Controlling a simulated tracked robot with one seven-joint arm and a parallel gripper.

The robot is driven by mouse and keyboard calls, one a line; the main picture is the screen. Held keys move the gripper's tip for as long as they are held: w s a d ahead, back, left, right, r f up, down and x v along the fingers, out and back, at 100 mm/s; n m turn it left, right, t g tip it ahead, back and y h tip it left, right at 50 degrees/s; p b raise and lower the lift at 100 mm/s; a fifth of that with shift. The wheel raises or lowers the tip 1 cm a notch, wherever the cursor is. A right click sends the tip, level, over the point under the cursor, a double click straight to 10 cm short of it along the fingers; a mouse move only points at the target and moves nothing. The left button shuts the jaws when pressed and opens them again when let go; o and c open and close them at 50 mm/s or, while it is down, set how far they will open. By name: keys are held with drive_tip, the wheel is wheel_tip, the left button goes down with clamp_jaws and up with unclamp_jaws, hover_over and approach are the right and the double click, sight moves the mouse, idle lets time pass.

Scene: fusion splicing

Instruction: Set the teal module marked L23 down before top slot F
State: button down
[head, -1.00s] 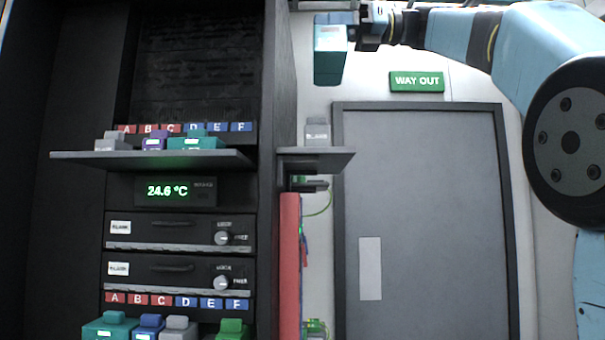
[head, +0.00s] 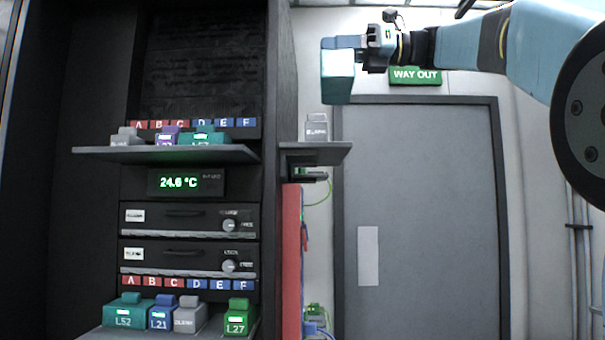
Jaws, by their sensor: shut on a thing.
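My gripper (head: 350,42) is shut on a teal module (head: 338,78) at the upper middle of the head view. It holds the module by its top, in the air to the right of the dark rack. The marking on the held module cannot be read here. The top shelf (head: 105,153) lies lower and to the left of the module. Above it runs a row of labels A to F, and the blue top F label (head: 246,122) is at the right end. The shelf before F looks clear.
On the top shelf stand a grey module (head: 126,139), a purple module (head: 167,138) and a teal module (head: 204,137) near D. The lower shelf holds several modules, including green L27 (head: 237,318).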

drive_tip(key=w+d+f+m+t+h, duration=0.2)
drive_tip(key=w+d+f, duration=0.55)
drive_tip(key=f, duration=2.45)
drive_tip(key=w+d+f+m+t, duration=0.3)
drive_tip(key=w+f, duration=0.7)
drive_tip(key=f, duration=2.1)
drive_tip(key=w+d+f+m+t+h, duration=0.1)
drive_tip(key=w+d+f+t, duration=0.5)
drive_tip(key=f, duration=2.6)
drive_tip(key=w+r+m+t+h, duration=0.2)
drive_tip(key=r+m+h, duration=0.2)
drive_tip(key=r, duration=0.3)
drive_tip(key=w+r+m+t+h, duration=0.2)
drive_tip(key=r+m+t+h, duration=0.1)
drive_tip(key=r+h, duration=0.2)
wheel_tip(320, 180, up, 3)
drive_tip(key=shift+w+d+f+m+h, duration=0.15)
drive_tip(key=shift+w+d+m+h, duration=0.1)
drive_tip(key=shift+w+m+h, duration=0.15)
drive_tip(key=shift+d, duration=0.1)
